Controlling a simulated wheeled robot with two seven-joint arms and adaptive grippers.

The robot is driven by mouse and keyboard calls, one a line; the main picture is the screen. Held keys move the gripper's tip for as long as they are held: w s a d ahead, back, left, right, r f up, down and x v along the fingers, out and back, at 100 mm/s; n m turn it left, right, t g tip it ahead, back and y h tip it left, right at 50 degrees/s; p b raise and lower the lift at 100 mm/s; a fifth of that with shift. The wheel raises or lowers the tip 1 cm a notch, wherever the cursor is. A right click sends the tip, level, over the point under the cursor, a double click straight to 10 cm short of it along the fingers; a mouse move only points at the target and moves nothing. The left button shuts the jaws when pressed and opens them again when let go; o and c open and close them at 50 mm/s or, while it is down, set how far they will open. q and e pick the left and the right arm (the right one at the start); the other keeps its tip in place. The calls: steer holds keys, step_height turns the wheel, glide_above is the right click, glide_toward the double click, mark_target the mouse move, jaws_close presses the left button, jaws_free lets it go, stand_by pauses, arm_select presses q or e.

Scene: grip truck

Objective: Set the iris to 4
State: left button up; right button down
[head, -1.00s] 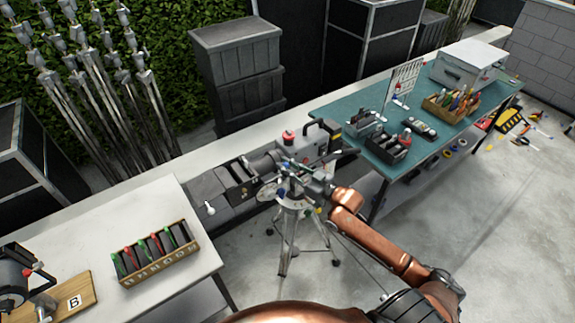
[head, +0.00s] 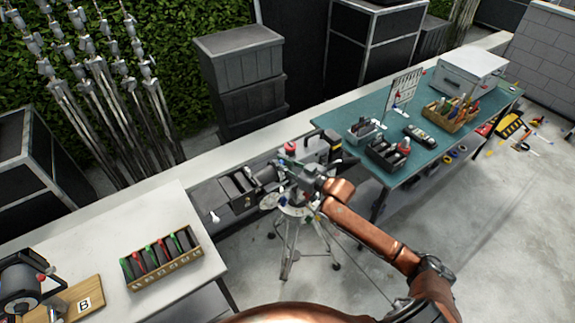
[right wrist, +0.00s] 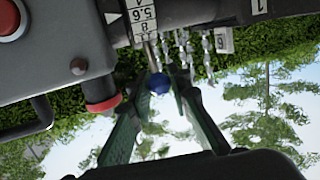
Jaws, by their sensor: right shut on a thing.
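A camera with a dark lens (head: 262,175) sits on a tripod (head: 291,235) in the middle of the head view. In the right wrist view, the iris scale (right wrist: 145,22) shows 5.6 and 8, with a white triangle mark (right wrist: 112,17) beside it, nearest the 5.6 and 8 labels. A thin lever with a blue ball (right wrist: 158,83) hangs below the scale. My right gripper (head: 300,190) is at the camera; its green fingers (right wrist: 166,75) stand either side of the lever and are shut on it. The exact contact is partly hidden. My left gripper is out of view.
A teal workbench (head: 425,165) with tool boxes stands to the right. A white table (head: 95,255) with a bin of colored-tipped items (head: 160,258) is at the left. Black cases (head: 240,80) stand behind. A red-ended knob (right wrist: 103,103) is close left of my fingers.

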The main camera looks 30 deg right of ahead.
steer(key=shift+w+r, duration=0.6)
steer(key=shift+w, duration=0.45)
steer(key=c, duration=2.3)
jaws_free()
steer(key=o, duration=0.5)
steer(key=shift+d+f, duration=0.1)
steer(key=shift+d, duration=0.05)
steer(key=shift+c, duration=0.2)
steer(key=shift+f, duration=0.1)
steer(key=shift+a, duration=0.25)
